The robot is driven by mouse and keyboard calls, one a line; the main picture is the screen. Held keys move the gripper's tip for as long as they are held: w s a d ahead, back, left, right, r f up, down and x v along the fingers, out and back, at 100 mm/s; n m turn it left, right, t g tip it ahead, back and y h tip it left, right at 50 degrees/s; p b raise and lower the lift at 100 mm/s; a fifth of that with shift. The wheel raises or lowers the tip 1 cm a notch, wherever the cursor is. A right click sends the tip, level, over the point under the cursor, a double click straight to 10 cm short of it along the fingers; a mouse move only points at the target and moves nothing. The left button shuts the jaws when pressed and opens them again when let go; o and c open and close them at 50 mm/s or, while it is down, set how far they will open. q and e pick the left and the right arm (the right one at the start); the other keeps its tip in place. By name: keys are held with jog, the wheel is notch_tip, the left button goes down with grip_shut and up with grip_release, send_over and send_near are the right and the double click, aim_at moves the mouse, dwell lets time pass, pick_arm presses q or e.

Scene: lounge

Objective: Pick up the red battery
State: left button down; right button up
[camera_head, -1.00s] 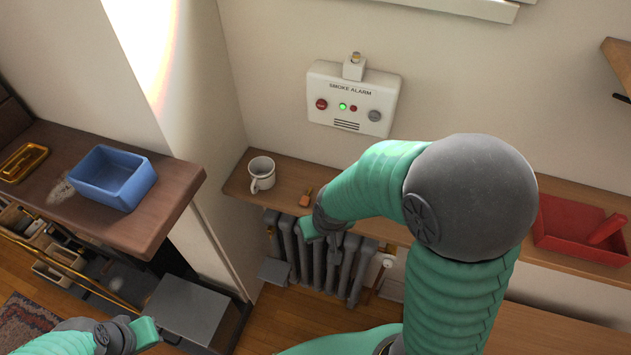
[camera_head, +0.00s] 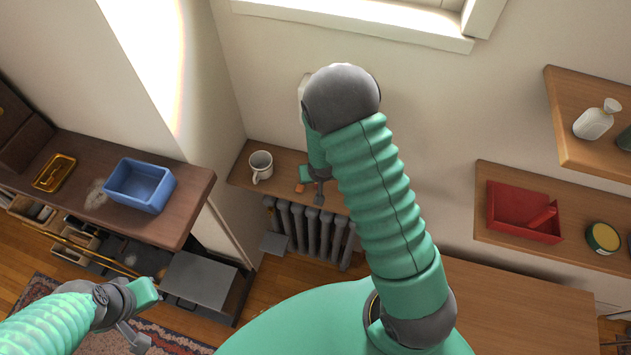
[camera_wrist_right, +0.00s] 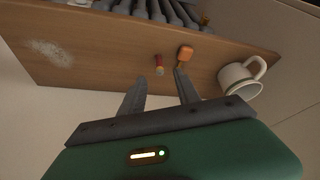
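In the right wrist view, a small red battery (camera_wrist_right: 158,64) with a pale end lies on the wooden shelf (camera_wrist_right: 90,68). It is just beyond and between the two fingertips of my right gripper (camera_wrist_right: 158,82), which is open and empty. A small orange-topped object (camera_wrist_right: 184,54) lies beside the battery, close to one fingertip. In the head view, my right gripper (camera_head: 311,188) is over the shelf near the orange object (camera_head: 300,187); the battery is not visible there. My left gripper (camera_head: 143,313) is open and empty at the lower left.
A white mug (camera_head: 261,166) stands on the shelf near the gripper, with a radiator (camera_head: 310,230) below. A blue bin (camera_head: 140,186) sits on the left counter. A red tray (camera_head: 510,213) and a round tin (camera_head: 603,238) are on the right shelf.

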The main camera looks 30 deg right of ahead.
aim_at(316, 188)
jog(key=shift+w+d+f, duration=0.15)
jog(key=shift+w+f, duration=0.1)
jog(key=shift+f, duration=0.35)
jog(key=p+x, duration=0.2)
jog(key=x, duration=0.3)
jog(key=shift+s+f, duration=0.15)
jog(key=shift+f, duration=0.2)
grip_shut()
